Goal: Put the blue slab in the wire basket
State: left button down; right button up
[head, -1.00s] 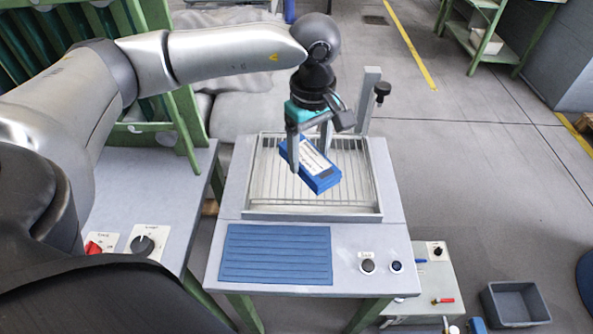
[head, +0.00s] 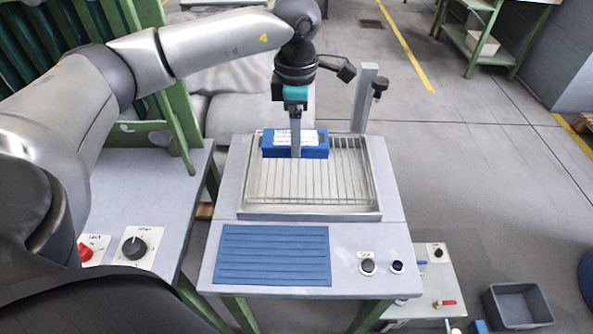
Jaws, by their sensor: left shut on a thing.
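The blue slab (head: 314,150) is a blue block with a white label on top. My left gripper (head: 295,150) is shut on it, with one finger showing in front of its near side. The slab lies level across the back part of the wire basket (head: 258,214), a shallow rectangular frame with wire bars on the grey table. I cannot tell whether the slab touches the bars or is held just above them. The basket's front half is bare. My right gripper is not in view.
A blue ribbed mat (head: 273,256) lies in front of the basket, with two knobs (head: 368,266) to its right. An upright grey post (head: 363,98) stands at the basket's back right corner. A grey bin (head: 517,306) is on the floor at right.

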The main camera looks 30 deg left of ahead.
pick_arm(q)
notch_tip(320, 180, down, 5)
jog(key=shift+f+b, duration=0.7)
jog(key=shift+f, duration=2)
jog(key=shift+f, duration=0.15)
jog(key=shift+c, duration=1.9)
grip_release()
jog(key=o, duration=0.4)
